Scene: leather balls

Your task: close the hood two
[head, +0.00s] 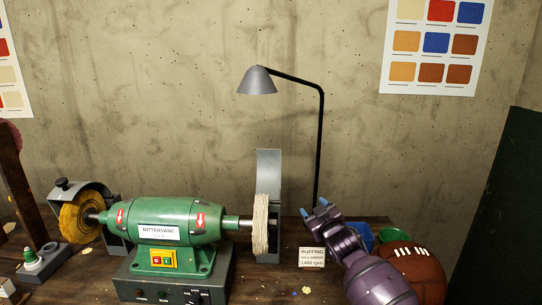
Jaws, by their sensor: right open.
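A green buffing machine (165,219) stands on the bench. On its right end is a pale buffing wheel (261,225). A grey hood (269,172) rises upright behind that wheel and leaves its top and front uncovered. On the left end, another grey hood (95,189) curves over the top of a yellow wheel (78,218). I cannot see numbers on the hoods. My right gripper (313,208) is open and empty, to the right of the upright hood and apart from it, its blue fingertips pointing up and left. My left gripper is not in view.
A desk lamp (257,82) on a thin black pole stands behind the bench. A small "BUFFING" sign (312,257) stands near my right gripper. A brown ball (418,270), a blue container (358,235) and a green one (394,235) are at the right.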

